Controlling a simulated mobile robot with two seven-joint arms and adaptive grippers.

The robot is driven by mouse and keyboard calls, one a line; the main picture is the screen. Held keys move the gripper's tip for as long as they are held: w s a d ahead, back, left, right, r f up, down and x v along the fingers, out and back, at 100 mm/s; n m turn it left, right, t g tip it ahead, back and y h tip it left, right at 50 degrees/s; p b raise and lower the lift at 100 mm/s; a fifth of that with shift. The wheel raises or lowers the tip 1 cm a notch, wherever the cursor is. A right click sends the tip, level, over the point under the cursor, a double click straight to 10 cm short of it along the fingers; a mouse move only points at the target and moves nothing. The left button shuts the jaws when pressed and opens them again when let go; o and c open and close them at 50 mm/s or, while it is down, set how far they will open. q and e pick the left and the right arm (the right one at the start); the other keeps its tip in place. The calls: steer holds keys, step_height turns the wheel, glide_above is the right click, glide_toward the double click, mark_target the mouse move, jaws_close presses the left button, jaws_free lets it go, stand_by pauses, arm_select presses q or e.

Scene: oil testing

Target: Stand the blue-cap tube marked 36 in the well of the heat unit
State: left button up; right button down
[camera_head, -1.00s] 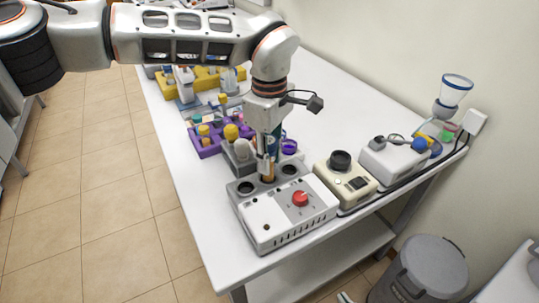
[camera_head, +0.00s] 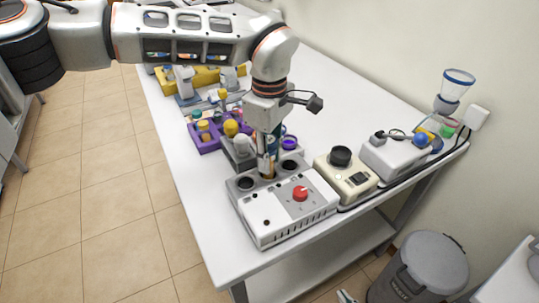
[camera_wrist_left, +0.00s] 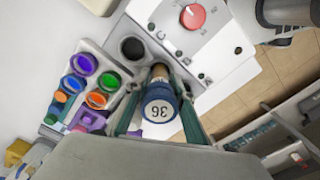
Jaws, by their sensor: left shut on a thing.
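My left gripper (camera_head: 267,162) is shut on the tube with the blue cap. The cap (camera_wrist_left: 158,108) reads 36 in the left wrist view, between the two green-edged fingers. The tube is about upright, its brown lower part (camera_head: 266,170) at the middle well of the white heat unit (camera_head: 283,211). I cannot tell how deep its end is. The left well (camera_head: 246,183) and right well (camera_head: 290,166) look dark and empty. What looks like the tip of my right gripper (camera_head: 345,296) shows at the bottom edge; its jaws are unclear.
Behind the heat unit is a grey rack (camera_wrist_left: 116,73) with coloured caps, beside a purple rack (camera_head: 205,142). A beige device (camera_head: 346,180) and a white device (camera_head: 395,158) stand to the right. The bench's left edge and the wall bound the space.

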stand_by(0.8)
arm_select(q)
steer(key=o, duration=1.2)
